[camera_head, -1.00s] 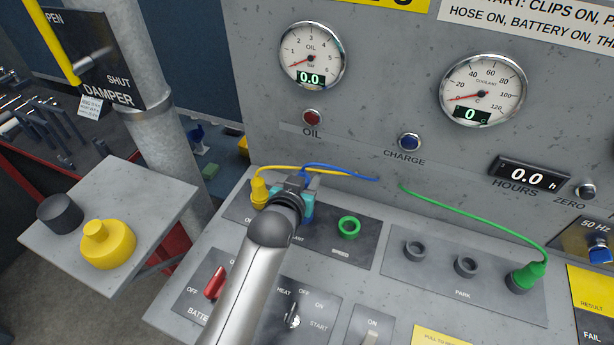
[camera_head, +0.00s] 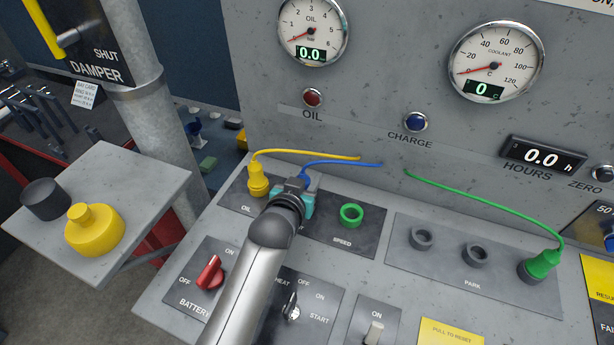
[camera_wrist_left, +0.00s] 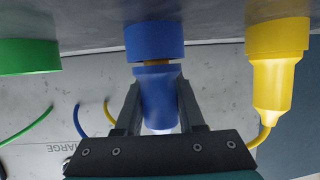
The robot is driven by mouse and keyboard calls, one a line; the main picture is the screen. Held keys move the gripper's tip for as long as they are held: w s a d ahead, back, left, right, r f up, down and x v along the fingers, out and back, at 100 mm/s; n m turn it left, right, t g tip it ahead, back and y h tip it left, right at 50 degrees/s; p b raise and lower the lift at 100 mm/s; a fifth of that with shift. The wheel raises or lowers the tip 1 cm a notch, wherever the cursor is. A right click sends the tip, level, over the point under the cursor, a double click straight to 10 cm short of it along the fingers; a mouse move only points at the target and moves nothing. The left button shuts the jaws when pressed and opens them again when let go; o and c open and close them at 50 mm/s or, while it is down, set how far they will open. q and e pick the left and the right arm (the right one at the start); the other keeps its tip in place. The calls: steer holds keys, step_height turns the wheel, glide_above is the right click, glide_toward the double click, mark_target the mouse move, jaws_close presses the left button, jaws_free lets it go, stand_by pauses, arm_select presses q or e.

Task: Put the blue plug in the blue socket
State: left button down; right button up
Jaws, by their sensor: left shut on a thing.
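My left gripper (camera_head: 297,194) is over the middle of the left socket panel, shut on the blue plug (camera_head: 304,180). In the left wrist view the blue plug (camera_wrist_left: 158,95) sits between the two fingers, in line with the blue socket (camera_wrist_left: 154,42). A short brass-coloured band shows between plug and socket, so a small gap is visible. I cannot tell how far the tip is inside. In the head view my gripper hides the blue socket. A blue cord (camera_head: 342,163) runs from the plug to the panel wall. My right gripper is not in view.
The yellow plug (camera_head: 258,180) stands in the OIL socket to the left. The green SPEED socket (camera_head: 351,215) to the right is empty. The green plug (camera_head: 540,265) stands in a PARK socket, beside two empty grey ones. A red battery switch (camera_head: 210,273) lies nearer.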

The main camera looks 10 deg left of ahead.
arm_select(q)
steer(key=shift+c, duration=2.2)
jaws_free()
steer(key=p+v, duration=0.2)
steer(key=v, duration=1.3)
steer(key=shift+p, duration=0.35)
steer(key=shift+s, duration=0.1)
